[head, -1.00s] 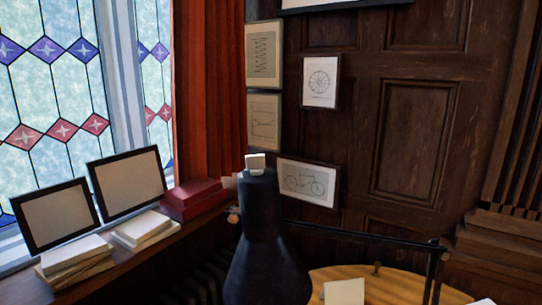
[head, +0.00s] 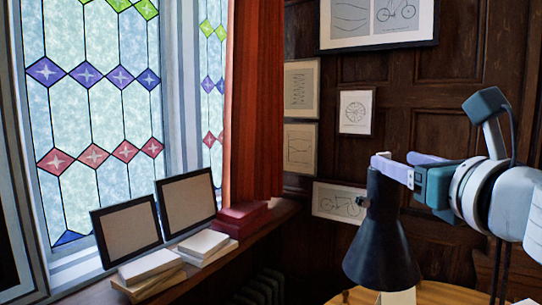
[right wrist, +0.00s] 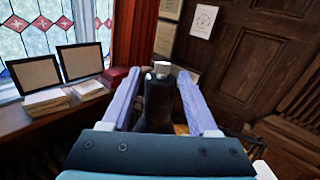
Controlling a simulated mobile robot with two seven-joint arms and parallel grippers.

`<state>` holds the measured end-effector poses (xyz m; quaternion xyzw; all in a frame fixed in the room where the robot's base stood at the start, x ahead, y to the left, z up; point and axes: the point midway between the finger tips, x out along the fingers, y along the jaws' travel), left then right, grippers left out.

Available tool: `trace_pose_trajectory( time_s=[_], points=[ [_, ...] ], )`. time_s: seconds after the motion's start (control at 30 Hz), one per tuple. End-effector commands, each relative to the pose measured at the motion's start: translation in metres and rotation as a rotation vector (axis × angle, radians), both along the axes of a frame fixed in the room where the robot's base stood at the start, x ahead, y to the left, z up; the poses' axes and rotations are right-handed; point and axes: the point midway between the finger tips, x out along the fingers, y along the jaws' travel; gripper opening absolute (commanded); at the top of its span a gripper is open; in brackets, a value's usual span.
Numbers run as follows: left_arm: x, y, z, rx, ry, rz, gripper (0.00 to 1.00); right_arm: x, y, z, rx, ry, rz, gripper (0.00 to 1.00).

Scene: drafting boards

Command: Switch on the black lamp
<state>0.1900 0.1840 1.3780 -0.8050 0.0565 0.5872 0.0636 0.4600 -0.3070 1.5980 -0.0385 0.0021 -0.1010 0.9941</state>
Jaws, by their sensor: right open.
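The black lamp (head: 383,248) stands at the right of the head view, its shade flaring downward over a round wooden table. In the right wrist view the lamp's dark top (right wrist: 158,98) lies between my fingers, with a small white switch (right wrist: 161,68) on its tip. My right gripper (head: 392,160) comes in from the right at the height of the lamp's top. In the right wrist view my right gripper (right wrist: 159,74) is open, with one pale purple finger on each side of the switch. I cannot tell whether either finger touches it. My left gripper is not in view.
A wooden sill (head: 222,252) at left holds two dark-framed panels (head: 126,229), stacked pale books (head: 203,243) and red boxes (head: 240,218). A red curtain (head: 258,100) hangs beside the window. Framed drawings (head: 356,111) hang on the dark panelled wall. A white card (head: 398,297) stands below the lamp.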

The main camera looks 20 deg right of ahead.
Motion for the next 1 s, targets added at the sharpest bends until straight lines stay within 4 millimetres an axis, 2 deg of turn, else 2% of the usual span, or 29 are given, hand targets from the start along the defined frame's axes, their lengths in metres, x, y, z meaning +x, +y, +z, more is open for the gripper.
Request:
trace_pose_trajectory(
  time_s=[0.3, 0.6, 0.8, 1.0],
  points=[
    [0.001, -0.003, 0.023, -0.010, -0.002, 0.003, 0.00, 0.044, -0.009, 0.004, 0.010, 0.001, -0.003, 0.60],
    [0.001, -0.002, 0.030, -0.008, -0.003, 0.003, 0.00, 0.081, -0.016, 0.001, 0.012, 0.000, -0.003, 0.60],
    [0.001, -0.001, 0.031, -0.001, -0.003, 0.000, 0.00, 0.090, -0.018, 0.000, 0.013, 0.001, -0.001, 0.60],
    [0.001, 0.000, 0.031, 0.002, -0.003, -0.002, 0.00, 0.091, -0.018, -0.001, 0.013, 0.001, 0.000, 0.60]
  ],
)
